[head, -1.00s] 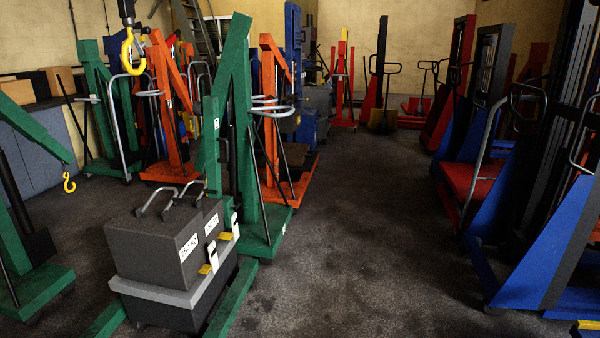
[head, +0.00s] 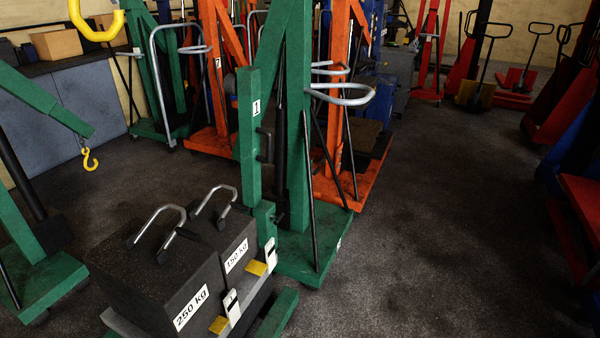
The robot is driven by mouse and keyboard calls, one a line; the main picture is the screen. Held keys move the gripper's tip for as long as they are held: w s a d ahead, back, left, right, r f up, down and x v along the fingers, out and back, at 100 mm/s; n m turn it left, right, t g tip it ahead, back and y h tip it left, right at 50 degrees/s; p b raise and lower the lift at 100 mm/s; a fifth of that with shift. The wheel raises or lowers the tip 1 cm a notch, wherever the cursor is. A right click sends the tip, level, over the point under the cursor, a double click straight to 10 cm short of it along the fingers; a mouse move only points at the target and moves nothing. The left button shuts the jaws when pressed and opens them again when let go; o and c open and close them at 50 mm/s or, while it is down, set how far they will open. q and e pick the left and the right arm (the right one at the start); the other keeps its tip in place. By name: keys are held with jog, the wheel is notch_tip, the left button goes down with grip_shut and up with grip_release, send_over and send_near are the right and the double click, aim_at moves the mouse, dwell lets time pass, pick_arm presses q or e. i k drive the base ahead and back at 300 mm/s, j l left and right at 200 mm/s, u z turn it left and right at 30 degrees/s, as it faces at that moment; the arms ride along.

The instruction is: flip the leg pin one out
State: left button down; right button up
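A green crane (head: 298,120) stands in the middle, behind the weights. Its upright green leg (head: 250,165) carries a white label "1" (head: 256,107). A black handle-like part (head: 265,145) sits on the right side of this leg. A small dark part (head: 279,218) shows near the leg's lower end, close to the green base (head: 312,258). I cannot tell which of these is the leg pin. White tags with yellow pieces (head: 231,305) stand by the weights; the front tag's mark looks like a "1". Neither of my grippers is in view.
Dark weights marked 250 kg (head: 160,275) and 150 kg (head: 225,238) stand in front of the crane, with grey loop handles. Orange cranes (head: 350,185) stand behind. A yellow hook (head: 90,160) hangs at left. The dark floor (head: 430,230) at right is clear.

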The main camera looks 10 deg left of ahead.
aim_at(279, 219)
jog(key=i, duration=0.75)
jog(key=i+u, duration=0.1)
jog(key=i, duration=0.65)
jog(key=i+l, duration=0.15)
jog(key=i, duration=0.55)
jog(key=j+u, duration=0.05)
